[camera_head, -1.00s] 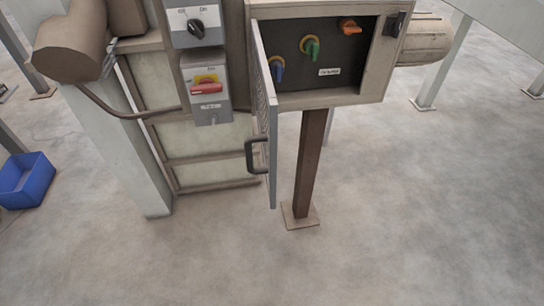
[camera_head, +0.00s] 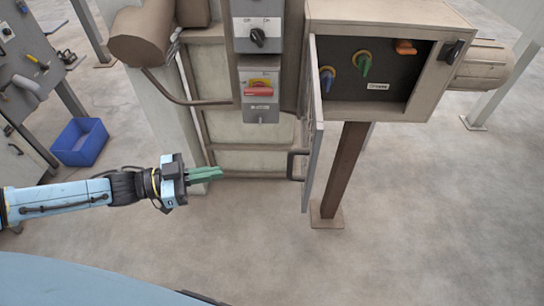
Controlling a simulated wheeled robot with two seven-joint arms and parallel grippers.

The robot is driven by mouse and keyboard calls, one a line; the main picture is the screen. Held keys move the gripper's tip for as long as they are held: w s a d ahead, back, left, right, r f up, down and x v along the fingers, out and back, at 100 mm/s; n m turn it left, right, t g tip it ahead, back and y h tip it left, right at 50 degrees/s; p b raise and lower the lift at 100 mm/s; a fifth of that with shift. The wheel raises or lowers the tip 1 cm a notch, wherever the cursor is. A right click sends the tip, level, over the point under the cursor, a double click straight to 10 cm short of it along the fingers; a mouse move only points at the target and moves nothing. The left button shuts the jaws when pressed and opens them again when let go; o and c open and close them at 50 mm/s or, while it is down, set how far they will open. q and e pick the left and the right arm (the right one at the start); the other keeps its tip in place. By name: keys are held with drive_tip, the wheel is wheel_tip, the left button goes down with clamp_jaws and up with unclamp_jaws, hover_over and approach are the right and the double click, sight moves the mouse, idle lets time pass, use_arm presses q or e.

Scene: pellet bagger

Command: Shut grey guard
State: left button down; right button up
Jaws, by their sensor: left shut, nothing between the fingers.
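The grey guard (camera_head: 314,130) is a hinged door on the left side of an open cabinet (camera_head: 427,107). It stands swung out toward me, seen nearly edge-on, with a dark handle (camera_head: 292,165) on its left face. Inside the cabinet are blue, green and orange knobs on a dark panel. My left gripper (camera_head: 218,174) has green fingers, is shut and empty, and points right. It is left of the handle, apart from it in the picture. My right gripper is not in view.
Grey switch boxes (camera_head: 259,90) with a black knob and a red-and-yellow switch are left of the guard. A brown post (camera_head: 345,165) stands below the cabinet. A blue bin (camera_head: 80,142) sits on the floor at left. Floor in front is clear.

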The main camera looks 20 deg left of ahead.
use_arm(q)
drive_tip(key=s+d+r+m+g+h, duration=0.1)
drive_tip(key=s+d+r+g+h, duration=0.15)
drive_tip(key=r, duration=0.25)
drive_tip(key=p+x, duration=0.3)
drive_tip(key=x, duration=0.9)
drive_tip(key=shift+w+d+f+t+y, duration=0.2)
drive_tip(key=shift+w+f+t+y, duration=0.1)
drive_tip(key=shift+t+y, duration=0.05)
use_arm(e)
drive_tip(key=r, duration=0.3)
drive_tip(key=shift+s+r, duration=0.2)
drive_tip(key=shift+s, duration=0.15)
